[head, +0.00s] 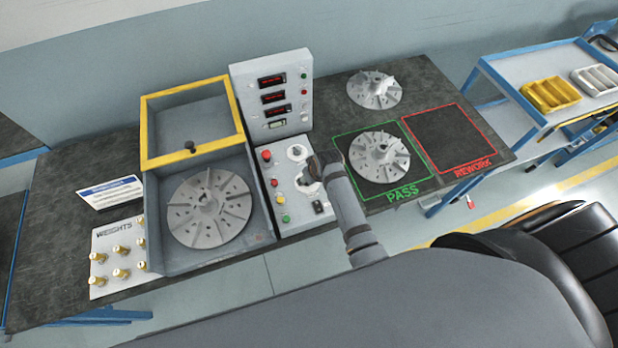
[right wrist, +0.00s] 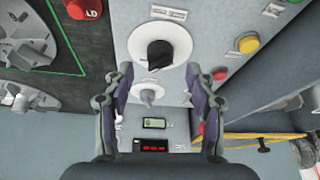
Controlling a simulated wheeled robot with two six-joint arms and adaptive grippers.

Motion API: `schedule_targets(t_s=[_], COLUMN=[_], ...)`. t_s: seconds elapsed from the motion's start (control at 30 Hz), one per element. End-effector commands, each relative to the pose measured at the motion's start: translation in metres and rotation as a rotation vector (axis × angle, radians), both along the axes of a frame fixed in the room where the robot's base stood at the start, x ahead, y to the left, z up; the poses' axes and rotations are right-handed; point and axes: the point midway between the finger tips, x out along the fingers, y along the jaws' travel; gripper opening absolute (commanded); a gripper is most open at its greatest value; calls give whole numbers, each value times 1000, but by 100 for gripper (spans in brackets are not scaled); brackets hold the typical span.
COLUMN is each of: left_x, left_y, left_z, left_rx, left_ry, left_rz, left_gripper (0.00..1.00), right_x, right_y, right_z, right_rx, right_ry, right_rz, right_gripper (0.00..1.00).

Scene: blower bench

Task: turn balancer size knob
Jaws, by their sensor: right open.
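The control panel (head: 293,212) lies on the bench right of the balancer's open box. In the right wrist view a black knob (right wrist: 160,52) sits on a round white dial, and a smaller pale knob (right wrist: 148,95) lies farther along the panel. In the head view the far dial (head: 297,152) shows clearly, while the near dial (head: 304,183) is partly hidden by my right gripper (head: 317,166). My right gripper (right wrist: 160,85) is open and empty above the panel, with the black knob ahead between the lines of its fingers. The labels are too small to read. My left gripper is not in view.
The display box (head: 275,95) rises behind the panel. Coloured buttons (head: 281,200) line its left side. The box with a yellow-framed lid (head: 190,118) holds a finned disc (head: 208,208). Another finned disc (head: 380,156) lies in the PASS area. The REWORK area (head: 448,138) is empty.

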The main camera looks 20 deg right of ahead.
Motion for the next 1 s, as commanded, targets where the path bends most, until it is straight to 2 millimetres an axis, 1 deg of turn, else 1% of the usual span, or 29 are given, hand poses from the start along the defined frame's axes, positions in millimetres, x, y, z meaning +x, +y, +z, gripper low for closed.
schedule_targets(t_s=[0.03,0.1,0.23,0.33,0.8,0.87,0.97,1.0], left_x=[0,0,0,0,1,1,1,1], left_y=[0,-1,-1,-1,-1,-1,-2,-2], left_z=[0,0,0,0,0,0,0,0], left_rx=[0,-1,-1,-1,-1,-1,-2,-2], left_ry=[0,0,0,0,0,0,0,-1], left_rz=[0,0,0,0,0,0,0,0], left_gripper=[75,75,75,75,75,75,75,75], right_x=[-4,-8,-13,-14,-15,-21,-44,-56], right_y=[0,-1,-3,-3,-3,-10,-32,-42], right_z=[8,19,31,34,34,35,43,48], right_rx=[1,0,0,0,-1,-7,-27,-37], right_ry=[-2,-2,-1,1,1,4,16,20], right_rz=[-1,0,0,0,0,-9,-43,-59], right_gripper=[57,57,57,57,57,57,57,57])
